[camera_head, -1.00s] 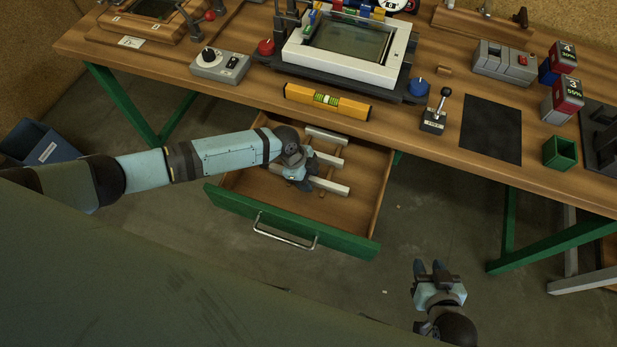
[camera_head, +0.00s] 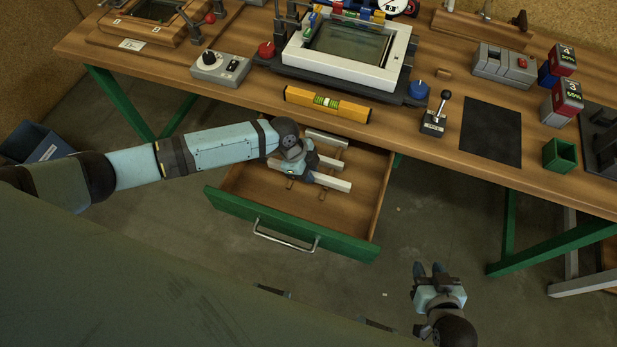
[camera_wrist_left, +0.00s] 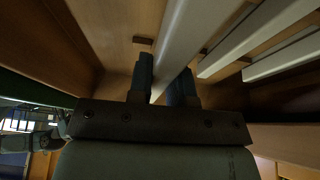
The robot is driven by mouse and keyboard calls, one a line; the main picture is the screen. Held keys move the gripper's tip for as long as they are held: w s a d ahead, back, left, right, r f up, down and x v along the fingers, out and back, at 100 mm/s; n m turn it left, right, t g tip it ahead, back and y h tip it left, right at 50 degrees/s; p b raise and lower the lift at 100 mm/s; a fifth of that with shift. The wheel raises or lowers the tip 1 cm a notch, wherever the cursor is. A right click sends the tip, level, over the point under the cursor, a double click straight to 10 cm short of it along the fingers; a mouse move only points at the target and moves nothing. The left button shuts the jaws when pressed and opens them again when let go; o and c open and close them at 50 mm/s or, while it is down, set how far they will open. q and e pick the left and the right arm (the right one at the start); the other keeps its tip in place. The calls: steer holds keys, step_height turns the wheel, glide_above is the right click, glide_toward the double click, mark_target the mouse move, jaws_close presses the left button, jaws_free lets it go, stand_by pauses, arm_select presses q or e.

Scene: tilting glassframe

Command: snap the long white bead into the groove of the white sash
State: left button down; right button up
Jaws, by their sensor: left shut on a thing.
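The white sash (camera_head: 397,62) is a frame around a dark pane, tilted on a dark fixture on the bench. Several white beads are in the open drawer. My left gripper (camera_head: 308,168) is shut on the frontmost long white bead (camera_head: 332,182); in the left wrist view that bead (camera_wrist_left: 188,45) runs between my fingers (camera_wrist_left: 162,82). Two other beads, the rear one (camera_head: 326,138) and the middle one (camera_head: 331,162), lie behind it. My gripper hides the beads' left parts. My right gripper (camera_head: 430,268) is open and empty, over the floor at the lower right.
The open drawer (camera_head: 345,240) has a green front and raised sides around my left gripper. A yellow level (camera_head: 328,104) lies at the bench edge above it. A blue knob (camera_head: 418,89) and a small lever (camera_head: 435,118) stand right of the sash. A dark mat (camera_head: 491,130) is clear.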

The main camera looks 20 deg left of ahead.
arm_select(q)
step_height(320, 180, up, 25)
steer(key=p, duration=0.8)
stand_by(0.5)
steer(key=shift+f, duration=0.1)
